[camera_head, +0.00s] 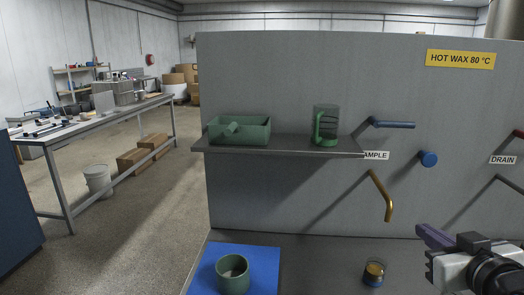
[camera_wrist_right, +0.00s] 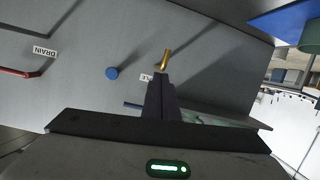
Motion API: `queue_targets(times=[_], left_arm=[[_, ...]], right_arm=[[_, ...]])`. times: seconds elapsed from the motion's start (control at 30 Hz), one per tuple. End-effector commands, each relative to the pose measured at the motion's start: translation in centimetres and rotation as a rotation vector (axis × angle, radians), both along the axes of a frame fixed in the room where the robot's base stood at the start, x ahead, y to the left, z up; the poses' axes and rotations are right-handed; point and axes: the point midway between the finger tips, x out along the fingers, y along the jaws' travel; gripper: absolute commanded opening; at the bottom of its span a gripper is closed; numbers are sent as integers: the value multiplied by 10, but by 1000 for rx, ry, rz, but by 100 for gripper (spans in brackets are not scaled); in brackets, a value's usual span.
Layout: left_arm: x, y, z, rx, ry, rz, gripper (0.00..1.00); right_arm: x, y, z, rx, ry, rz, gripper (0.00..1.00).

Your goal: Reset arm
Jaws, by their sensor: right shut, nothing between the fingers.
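My right gripper (camera_head: 424,236) is at the lower right of the head view, in front of the grey panel and to the right of the brass spout. Its dark fingers are shut with nothing between them. In the right wrist view the closed fingers (camera_wrist_right: 161,98) point toward the panel, and the brass spout (camera_wrist_right: 163,61) shows just past their tips. My left gripper is not in view.
The grey panel (camera_head: 290,80) has a blue lever (camera_head: 393,124), a blue knob (camera_head: 428,159) and the brass spout (camera_head: 383,197). A shelf (camera_head: 290,148) holds a green tray (camera_head: 240,131) and green mug (camera_head: 325,125). Below are a green cup (camera_head: 232,274) on a blue mat (camera_head: 205,262) and a small amber-filled glass (camera_head: 374,273).

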Motion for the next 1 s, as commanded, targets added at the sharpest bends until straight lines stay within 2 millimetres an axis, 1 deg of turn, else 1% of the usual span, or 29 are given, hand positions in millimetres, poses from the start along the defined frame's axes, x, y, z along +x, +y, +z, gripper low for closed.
queue_targets(times=[0.03,0.07,0.1,0.17,0.2,0.27,0.3,0.37,0.4,0.47,0.5,0.57,0.6,0.67,0.73,0.77,0.8,0.83,1.0], left_arm=[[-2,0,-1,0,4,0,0],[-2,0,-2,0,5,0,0],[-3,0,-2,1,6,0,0],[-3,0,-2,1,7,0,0],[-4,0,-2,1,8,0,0],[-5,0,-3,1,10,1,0],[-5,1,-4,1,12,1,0],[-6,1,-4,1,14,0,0],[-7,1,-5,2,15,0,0],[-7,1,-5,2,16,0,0],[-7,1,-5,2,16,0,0],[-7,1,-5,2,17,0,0],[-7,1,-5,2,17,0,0],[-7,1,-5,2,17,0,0],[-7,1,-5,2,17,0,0],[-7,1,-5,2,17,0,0],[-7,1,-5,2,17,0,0],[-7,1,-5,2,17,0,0],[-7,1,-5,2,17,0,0]], right_arm=[[-10,10,-32,2,75,10,0],[-17,15,-50,2,119,16,0],[-29,23,-76,3,186,23,0],[-52,36,-114,4,288,35,0],[-68,44,-139,5,358,44,0],[-95,56,-172,8,458,54,0],[-113,63,-190,10,518,62,0],[-139,73,-214,13,602,71,0],[-156,79,-227,15,651,77,0],[-180,86,-243,19,720,85,0],[-195,92,-253,21,764,90,0],[-218,98,-266,25,826,96,0],[-232,103,-273,28,864,101,0],[-255,109,-282,33,922,108,0],[-281,116,-291,37,989,116,0],[-278,117,-297,37,980,119,0],[-269,119,-305,41,951,125,0],[-265,122,-310,45,933,132,0],[-247,135,-342,71,832,163,0]])
